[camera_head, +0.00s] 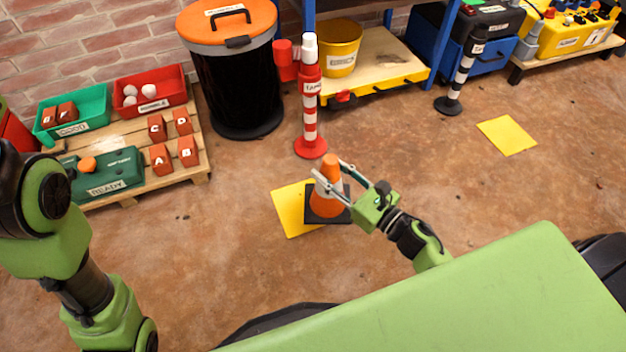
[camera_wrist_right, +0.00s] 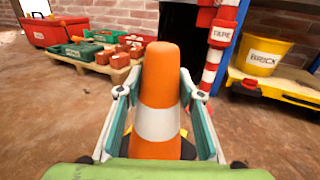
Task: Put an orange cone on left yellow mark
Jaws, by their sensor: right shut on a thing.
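An orange cone (camera_head: 328,198) with a white band and a black square base stands upright, its base over the right part of the left yellow mark (camera_head: 290,208). From these views I cannot tell whether the base touches the floor. My right gripper (camera_head: 329,182) is shut on the cone's upper body, one finger on each side. The cone (camera_wrist_right: 158,95) also fills the middle of the right wrist view, between the fingers. The right yellow mark (camera_head: 507,135) lies bare on the floor. My left arm shows at the left edge, but its gripper is outside the picture.
A red-and-white post (camera_head: 310,125) stands just behind the cone, near a black bin with an orange lid (camera_head: 228,22). A wooden pallet (camera_head: 200,150) with bins and red blocks is at left. Shelves line the wall. The floor right of the cone is clear.

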